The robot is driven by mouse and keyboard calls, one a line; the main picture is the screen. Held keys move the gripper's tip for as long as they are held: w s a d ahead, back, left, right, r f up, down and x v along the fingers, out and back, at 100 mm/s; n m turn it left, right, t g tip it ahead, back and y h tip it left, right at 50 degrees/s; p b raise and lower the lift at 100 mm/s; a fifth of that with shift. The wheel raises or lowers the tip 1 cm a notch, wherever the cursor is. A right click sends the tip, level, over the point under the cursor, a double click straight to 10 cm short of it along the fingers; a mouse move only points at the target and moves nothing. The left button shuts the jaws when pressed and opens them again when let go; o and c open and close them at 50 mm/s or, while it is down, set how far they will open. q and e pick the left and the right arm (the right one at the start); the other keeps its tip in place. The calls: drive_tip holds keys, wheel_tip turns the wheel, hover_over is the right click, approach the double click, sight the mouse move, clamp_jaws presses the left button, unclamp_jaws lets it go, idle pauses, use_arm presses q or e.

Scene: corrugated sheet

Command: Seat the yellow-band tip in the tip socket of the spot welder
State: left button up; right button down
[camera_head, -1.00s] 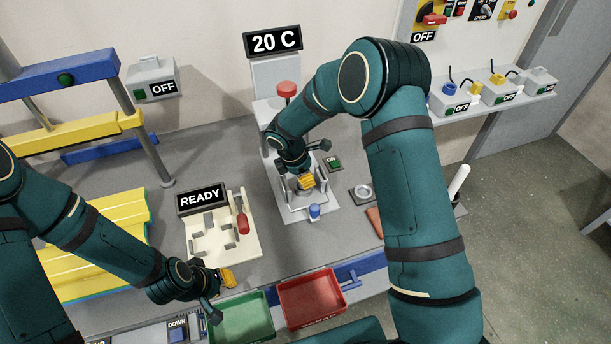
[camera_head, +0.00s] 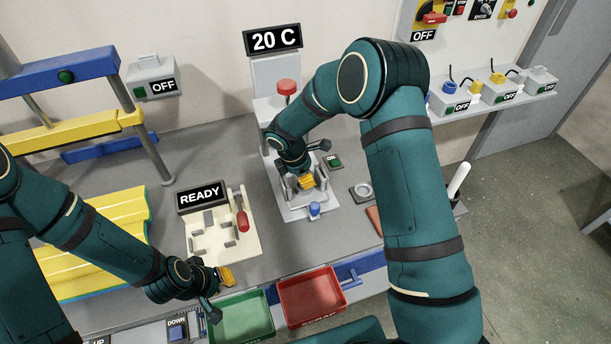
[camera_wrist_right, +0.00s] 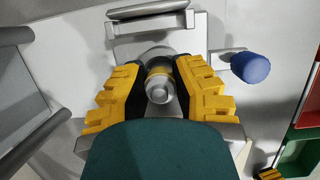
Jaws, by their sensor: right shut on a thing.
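The yellow-band tip (camera_wrist_right: 159,86) is a silver cylinder with a yellow band. In the right wrist view my right gripper (camera_wrist_right: 157,80) is shut on it, one yellow-padded finger on each side. In the head view my right gripper (camera_head: 307,182) is low over the base of the spot welder (camera_head: 292,207), under the 20 C display. The tip socket is hidden behind the gripper and tip, so I cannot tell whether the tip is in it. My left gripper (camera_head: 227,277) is near the table's front edge, above the green bin; its opening is unclear.
A blue knob (camera_head: 315,209) stands at the front of the welder base. A cream READY fixture (camera_head: 222,229) with a red handle is to its left. Green (camera_head: 241,318) and red (camera_head: 311,297) bins are at the front edge. A grey ring (camera_head: 362,191) lies to the right.

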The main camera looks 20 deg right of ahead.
drive_tip(key=shift+s+f+b, duration=0.2)
drive_tip(key=shift+f+b, duration=0.2)
drive_tip(key=shift+f, duration=0.5)
drive_tip(key=c, duration=0.8)
unclamp_jaws()
drive_tip(key=shift+s, duration=0.1)
drive_tip(key=v, duration=0.3)
drive_tip(key=s+v, duration=0.1)
drive_tip(key=v, duration=0.5)
drive_tip(key=shift+s, duration=0.2)
drive_tip(key=shift+w+d, duration=0.1)
